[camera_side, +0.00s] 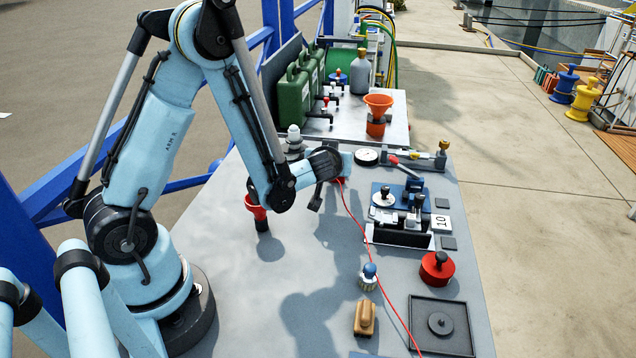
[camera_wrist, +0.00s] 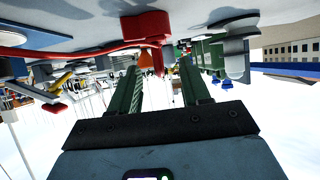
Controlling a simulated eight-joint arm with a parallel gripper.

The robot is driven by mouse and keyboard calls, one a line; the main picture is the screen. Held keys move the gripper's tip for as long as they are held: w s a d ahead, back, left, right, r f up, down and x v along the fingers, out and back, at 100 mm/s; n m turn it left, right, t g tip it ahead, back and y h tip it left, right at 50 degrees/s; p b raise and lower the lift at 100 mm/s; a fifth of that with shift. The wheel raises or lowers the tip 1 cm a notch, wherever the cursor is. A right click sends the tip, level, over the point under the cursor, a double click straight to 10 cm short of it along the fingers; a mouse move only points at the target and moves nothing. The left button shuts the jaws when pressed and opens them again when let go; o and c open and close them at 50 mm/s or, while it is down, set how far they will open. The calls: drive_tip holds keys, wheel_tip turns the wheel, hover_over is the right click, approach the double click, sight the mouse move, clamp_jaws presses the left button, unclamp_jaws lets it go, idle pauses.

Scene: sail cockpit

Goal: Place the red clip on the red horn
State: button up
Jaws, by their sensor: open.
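A red piece (camera_wrist: 150,24) with a thin red cable, likely the red clip, shows in the wrist view just beyond my fingertips; it is not between them. In the side view it is mostly hidden behind my gripper (camera_side: 322,182), and only a bit of red and the red cable show. My gripper is open, low over the grey bench. In the wrist view its two dark fingers (camera_wrist: 162,66) stand apart with nothing held. A red flared piece on a dark post (camera_side: 256,207), likely the red horn, stands on the bench left of my gripper.
An orange funnel (camera_side: 378,105), green canisters (camera_side: 293,97) and a grey bottle (camera_side: 361,74) stand at the back. A blue-based device (camera_side: 388,196) is to the right. A red round knob (camera_side: 437,268), wooden block (camera_side: 366,318) and black tray (camera_side: 455,341) lie nearer. The left front bench is clear.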

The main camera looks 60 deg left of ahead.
drive_tip(key=shift+c, duration=0.2)
clamp_jaws()
drive_tip(key=shift+r, duration=0.15)
